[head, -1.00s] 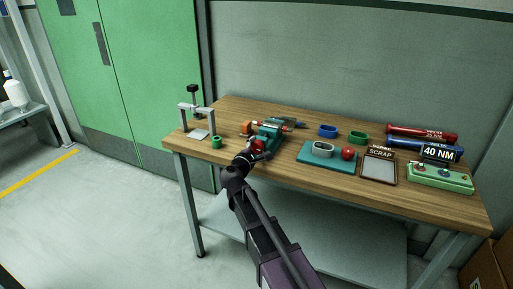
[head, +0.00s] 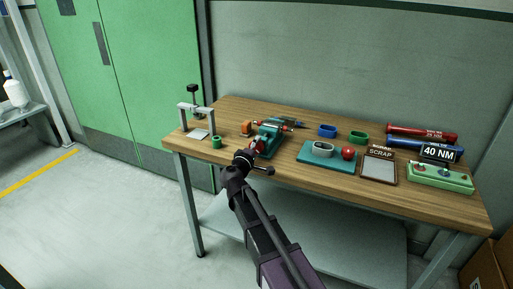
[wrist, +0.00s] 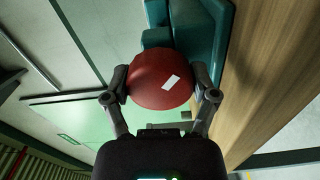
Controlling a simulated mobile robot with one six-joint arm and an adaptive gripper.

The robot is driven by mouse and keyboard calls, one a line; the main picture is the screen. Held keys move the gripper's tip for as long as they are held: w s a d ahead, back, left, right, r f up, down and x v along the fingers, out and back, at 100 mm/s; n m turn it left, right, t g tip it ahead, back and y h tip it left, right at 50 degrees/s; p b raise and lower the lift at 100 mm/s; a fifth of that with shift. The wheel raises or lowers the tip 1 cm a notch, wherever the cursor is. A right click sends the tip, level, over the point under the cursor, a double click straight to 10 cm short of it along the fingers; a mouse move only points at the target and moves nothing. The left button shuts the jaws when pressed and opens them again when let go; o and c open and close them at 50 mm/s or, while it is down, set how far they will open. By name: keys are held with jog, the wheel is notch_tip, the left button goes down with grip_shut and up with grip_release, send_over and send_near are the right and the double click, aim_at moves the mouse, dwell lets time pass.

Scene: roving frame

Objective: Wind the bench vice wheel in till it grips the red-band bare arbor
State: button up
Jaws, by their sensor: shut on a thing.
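The teal bench vice (head: 271,134) stands near the table's front edge, left of the middle. Its red wheel (wrist: 160,80) with a white mark fills the middle of the wrist view. My gripper (wrist: 162,92) is shut on the wheel, one finger on each side of it. In the head view my gripper (head: 254,155) hides most of the wheel. A thin part with red and orange on it (head: 259,123) shows at the vice jaws, too small to tell whether it is the red-band arbor or whether the jaws touch it.
A grey arbor press (head: 196,112) and a green ring (head: 216,142) stand on the left.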

jog(key=shift+w, duration=0.1)
jog(key=o, duration=1)
jog(key=v, duration=1.2)
